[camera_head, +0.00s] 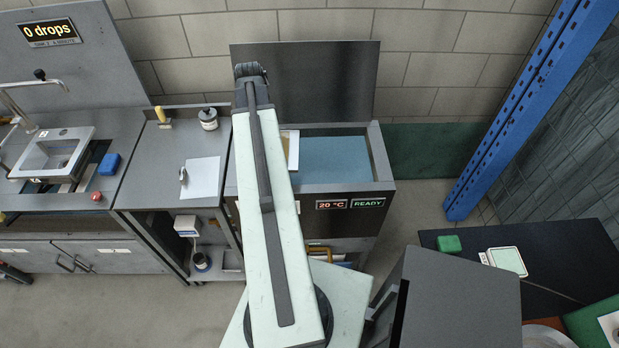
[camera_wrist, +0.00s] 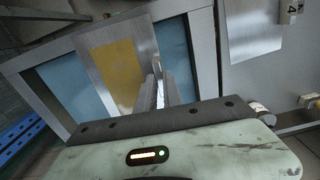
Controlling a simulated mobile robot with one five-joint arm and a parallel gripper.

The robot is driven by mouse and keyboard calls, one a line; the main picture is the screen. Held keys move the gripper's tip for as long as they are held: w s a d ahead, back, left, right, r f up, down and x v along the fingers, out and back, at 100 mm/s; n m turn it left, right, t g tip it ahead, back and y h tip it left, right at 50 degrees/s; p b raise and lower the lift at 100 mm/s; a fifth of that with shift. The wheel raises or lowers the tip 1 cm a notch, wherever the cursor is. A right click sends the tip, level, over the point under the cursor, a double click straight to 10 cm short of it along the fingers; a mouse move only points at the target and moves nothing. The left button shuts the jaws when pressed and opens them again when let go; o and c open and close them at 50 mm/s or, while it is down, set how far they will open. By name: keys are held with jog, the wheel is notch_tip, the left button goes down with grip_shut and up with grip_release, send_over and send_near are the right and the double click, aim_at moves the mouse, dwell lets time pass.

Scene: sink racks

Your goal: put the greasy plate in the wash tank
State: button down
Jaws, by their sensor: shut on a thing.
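The greasy plate (camera_wrist: 118,72) is a grey metal rectangle with a yellow-brown patch on its face. My gripper (camera_wrist: 159,88) is shut on its edge in the wrist view. The plate is over the wash tank (camera_wrist: 203,50), whose blue liquid shows on both sides of it. In the head view, a strip of the plate (camera_head: 292,150) shows just right of my arm, at the tank's left part; my gripper is hidden behind the arm there. I cannot tell whether the plate touches the liquid. The tank (camera_head: 381,160) is open, its dark lid raised behind.
The tank front shows "20 °C" and "READY". Left of it stand a bench with a paper sheet (camera_head: 202,178) and a dark jar (camera_head: 208,118), then a sink (camera_head: 55,153). A blue post (camera_head: 530,105) and a black table (camera_head: 575,255) are at the right.

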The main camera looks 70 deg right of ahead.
jog(key=d+f+b, duration=0.1)
jog(key=f, duration=0.1)
jog(key=s+d+f+b, duration=0.1)
jog(key=f+b, duration=0.1)
jog(key=s+d+f+b, duration=0.1)
jog(key=d+f, duration=0.1)
jog(key=shift+s+b, duration=0.25)
jog(key=shift+b, duration=0.1)
jog(key=shift+s+r+n, duration=0.1)
jog(key=shift+n, duration=0.2)
notch_tip(320, 180, down, 19)
jog(key=b, duration=1.8)
jog(key=shift+r+b, duration=0.1)
jog(key=shift+b, duration=0.2)
jog(key=c, duration=1.5)
grip_release()
jog(key=shift+r, duration=0.15)
notch_tip(320, 180, up, 13)
jog(key=p, duration=1.3)
